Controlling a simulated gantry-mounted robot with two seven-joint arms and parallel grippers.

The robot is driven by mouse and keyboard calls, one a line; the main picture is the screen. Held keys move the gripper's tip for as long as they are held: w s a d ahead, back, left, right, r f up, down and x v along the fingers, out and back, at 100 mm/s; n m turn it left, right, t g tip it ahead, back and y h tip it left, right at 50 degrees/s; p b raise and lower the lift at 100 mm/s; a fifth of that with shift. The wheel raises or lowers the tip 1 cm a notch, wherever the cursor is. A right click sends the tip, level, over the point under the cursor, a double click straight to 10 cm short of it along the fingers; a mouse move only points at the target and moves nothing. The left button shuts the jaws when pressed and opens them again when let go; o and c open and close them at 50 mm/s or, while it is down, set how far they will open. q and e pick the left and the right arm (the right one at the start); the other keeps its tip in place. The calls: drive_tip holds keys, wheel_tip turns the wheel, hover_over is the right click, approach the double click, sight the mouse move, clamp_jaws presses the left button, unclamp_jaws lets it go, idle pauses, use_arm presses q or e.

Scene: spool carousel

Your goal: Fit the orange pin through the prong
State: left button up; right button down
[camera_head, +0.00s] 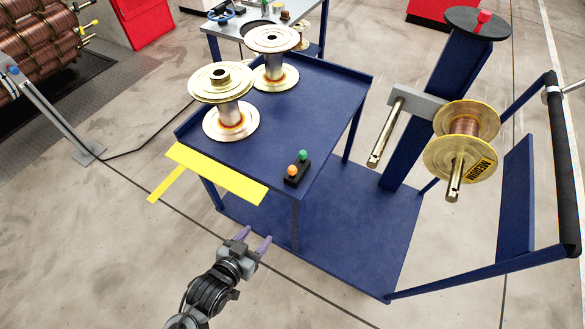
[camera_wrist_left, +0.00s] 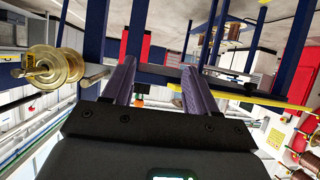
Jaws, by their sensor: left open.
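The orange pin (camera_head: 292,171) stands in a small black block (camera_head: 298,175) at the front right corner of the blue cart top, beside a green pin (camera_head: 303,155). One bare prong (camera_head: 383,140) sticks out of the carousel bar. A second prong (camera_head: 455,182) passes through a copper-wound spool (camera_head: 465,126) labelled MEDIUM, with its tip protruding. My left gripper (camera_head: 254,239) is open and empty, low in front of the cart and apart from the pins. The wrist view is upside down; the orange pin (camera_wrist_left: 140,102) shows beyond the left gripper's fingers (camera_wrist_left: 158,72). My right gripper is out of view.
A yellow plate (camera_head: 217,172) juts from the cart's front edge. The cart's lower deck (camera_head: 350,245) and black handle (camera_head: 562,165) lie to the right. The floor in front is clear.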

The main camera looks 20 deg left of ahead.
sight(291, 174)
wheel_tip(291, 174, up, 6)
drive_tip(key=p, duration=0.5)
use_arm(q)
drive_tip(key=w+d+r+t, duration=0.1)
drive_tip(key=w+r, duration=0.2)
drive_tip(key=w, duration=0.1)
drive_tip(key=w+d+r+t+h+b, duration=0.1)
drive_tip(key=w+d+r+t, duration=0.1)
drive_tip(key=w, duration=0.3)
drive_tip(key=w+d+r+m+t+h, duration=0.1)
drive_tip(key=w+r+t, duration=0.1)
drive_tip(key=w+r, duration=0.2)
drive_tip(key=shift+w+d+r+b, duration=0.2)
drive_tip(key=shift+w+b, duration=0.15)
drive_tip(key=shift+w+d, duration=0.2)
drive_tip(key=shift+w, duration=0.45)
drive_tip(key=shift+w+b, duration=0.4)
drive_tip(key=shift+b+x, duration=1)
drive_tip(key=shift+x, duration=1.2)
drive_tip(key=shift+a, duration=0.15)
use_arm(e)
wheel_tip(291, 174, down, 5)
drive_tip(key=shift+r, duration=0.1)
use_arm(q)
drive_tip(key=shift+r, duration=0.1)
clamp_jaws()
